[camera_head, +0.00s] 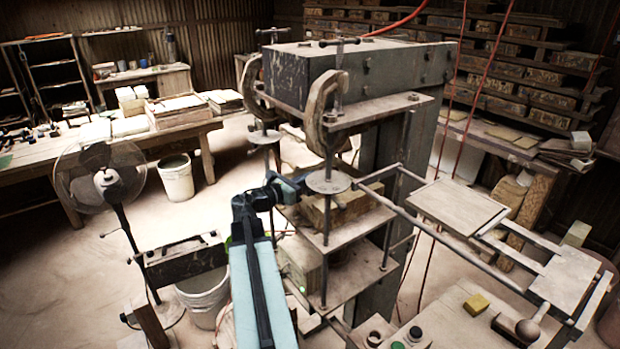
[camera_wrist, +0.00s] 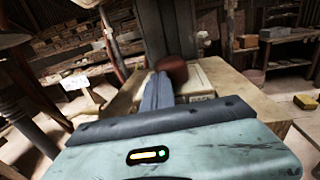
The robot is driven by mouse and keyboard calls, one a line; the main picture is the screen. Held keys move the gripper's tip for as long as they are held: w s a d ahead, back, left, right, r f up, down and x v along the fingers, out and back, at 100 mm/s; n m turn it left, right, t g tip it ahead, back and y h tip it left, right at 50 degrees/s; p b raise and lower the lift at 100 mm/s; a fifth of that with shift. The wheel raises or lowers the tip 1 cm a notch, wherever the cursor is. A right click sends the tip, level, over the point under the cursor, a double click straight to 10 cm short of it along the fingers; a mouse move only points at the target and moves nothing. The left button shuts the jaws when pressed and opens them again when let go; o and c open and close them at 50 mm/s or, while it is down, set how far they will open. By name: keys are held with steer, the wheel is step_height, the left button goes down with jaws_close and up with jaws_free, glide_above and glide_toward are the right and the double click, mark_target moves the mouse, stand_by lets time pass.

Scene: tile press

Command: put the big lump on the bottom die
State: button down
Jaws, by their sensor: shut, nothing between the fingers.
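A reddish-brown lump (camera_wrist: 172,70) shows in the wrist view just beyond my fingertips, on or over the pale bottom die (camera_wrist: 205,76) on a tan block. My gripper (camera_wrist: 158,82) is shut and empty, its dark fingers pointing at the lump. I cannot tell whether the tips touch it. In the head view my gripper (camera_head: 298,186) reaches in at the left side of the press, above the tan block (camera_head: 350,207). The lump is not visible there, hidden by the press parts and my gripper. The near part of the die is hidden behind my gripper body in the wrist view.
The press frame (camera_head: 400,75) has thin posts and a round disc (camera_head: 328,182) close to my gripper. Rails and a flat plate (camera_head: 458,205) extend to the right. A yellow block (camera_head: 476,304) lies on the front bench. A fan (camera_head: 103,178) and buckets stand left.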

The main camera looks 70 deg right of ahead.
steer(key=shift+x, duration=0.95)
steer(key=shift+a, duration=0.15)
steer(key=v, duration=1.4)
steer(key=shift+w, duration=0.1)
steer(key=x, duration=1.4)
